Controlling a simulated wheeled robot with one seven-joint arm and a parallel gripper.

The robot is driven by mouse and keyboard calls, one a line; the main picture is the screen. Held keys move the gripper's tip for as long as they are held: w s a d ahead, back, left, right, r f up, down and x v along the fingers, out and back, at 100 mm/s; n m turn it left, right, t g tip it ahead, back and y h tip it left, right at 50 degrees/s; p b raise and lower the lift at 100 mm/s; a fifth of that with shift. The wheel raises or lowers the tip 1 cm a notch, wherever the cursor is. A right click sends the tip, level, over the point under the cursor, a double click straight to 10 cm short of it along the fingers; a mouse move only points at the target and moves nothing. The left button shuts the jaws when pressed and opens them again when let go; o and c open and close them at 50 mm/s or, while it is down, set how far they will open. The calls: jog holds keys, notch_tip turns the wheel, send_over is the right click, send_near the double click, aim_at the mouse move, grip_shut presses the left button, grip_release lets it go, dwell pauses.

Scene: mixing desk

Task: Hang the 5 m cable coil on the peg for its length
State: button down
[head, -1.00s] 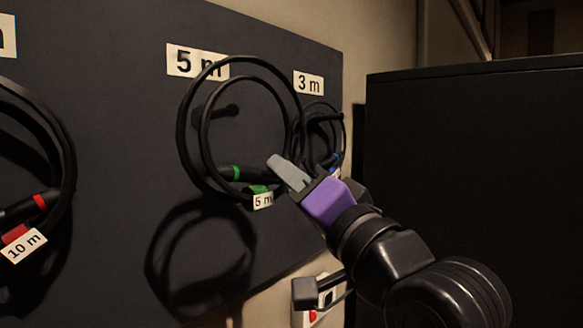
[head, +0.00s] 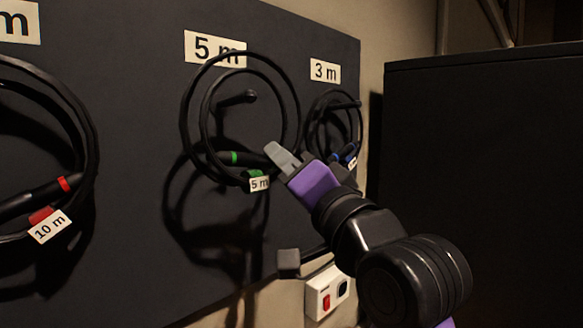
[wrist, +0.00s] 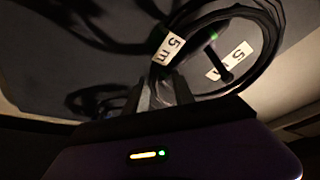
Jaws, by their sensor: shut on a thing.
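The 5 m cable coil (head: 297,98) is black with green bands and a white "5 m" tag (head: 259,184). My gripper (head: 279,161) is shut on its lower right side and holds it upright before the dark board. The 5 m peg (head: 238,98) shows inside the loop's opening, under the "5 m" sign (head: 215,48). I cannot tell whether its tip is through the loop. In the wrist view, the coil (wrist: 277,45) rises from my gripper (wrist: 163,88), and the peg (wrist: 222,68) shows within its ring.
A smaller coil with blue bands (head: 357,125) hangs on the right under the "3 m" sign (head: 325,71). A red-banded 10 m coil (head: 90,150) hangs on the left. A black cabinet (head: 480,180) stands at the right. A white switch box (head: 327,290) is below the board.

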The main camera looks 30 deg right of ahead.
jog(key=shift+w+a+b, duration=0.2)
jog(key=shift+w+a, duration=0.05)
jog(key=shift+w, duration=0.5)
jog(key=shift+w+a+b, duration=0.2)
jog(key=shift+w+a, duration=0.05)
jog(key=shift+w, duration=0.45)
jog(key=shift+w+a+f+b, duration=0.15)
jog(key=shift+w+f, duration=0.15)
jog(key=shift+w, duration=0.1)
jog(key=shift+w+a+f+b, duration=0.15)
jog(key=shift+w+f, duration=0.1)
jog(key=shift+w, duration=0.15)
jog(key=shift+f, duration=0.25)
jog(key=c, duration=1)
grip_release()
jog(key=shift+o, duration=0.2)
jog(key=o, duration=1)
jog(key=shift+w+f, duration=0.1)
jog(key=shift+f, duration=0.05)
jog(key=shift+c, duration=0.2)
